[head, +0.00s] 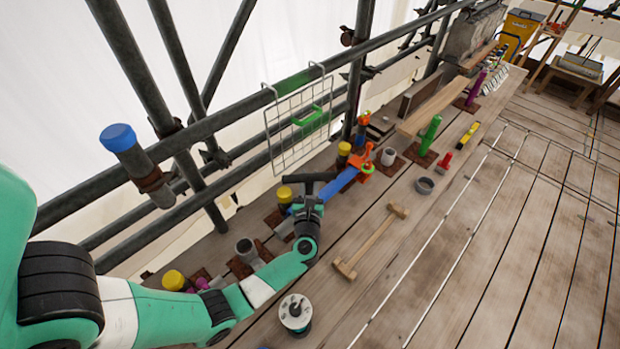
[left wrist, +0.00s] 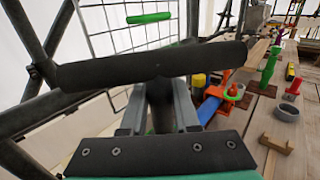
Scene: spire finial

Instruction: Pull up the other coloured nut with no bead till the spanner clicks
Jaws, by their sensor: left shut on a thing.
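My left gripper (head: 308,208) is shut on the black stem of a T-shaped handle (head: 305,178), at the near end of the spanner. In the left wrist view the handle's black crossbar (left wrist: 150,66) lies across the picture, above the gripper's grey fingers (left wrist: 160,115). The spanner's blue bar (head: 341,181) runs away to the right, to an orange head (head: 366,157) with a green ring (head: 368,168) at it. The orange head also shows in the left wrist view (left wrist: 213,91). Whether the jaw grips a nut, and any bead, is too small to tell. My right gripper is out of view.
Yellow-topped posts (head: 284,193) stand along the scaffold side. Green (head: 430,130) and red (head: 443,163) upright pieces, a grey ring (head: 425,185) and a wooden bar piece (head: 370,240) are on the planks. A wire rack (head: 297,130) hangs behind. The planks at right are clear.

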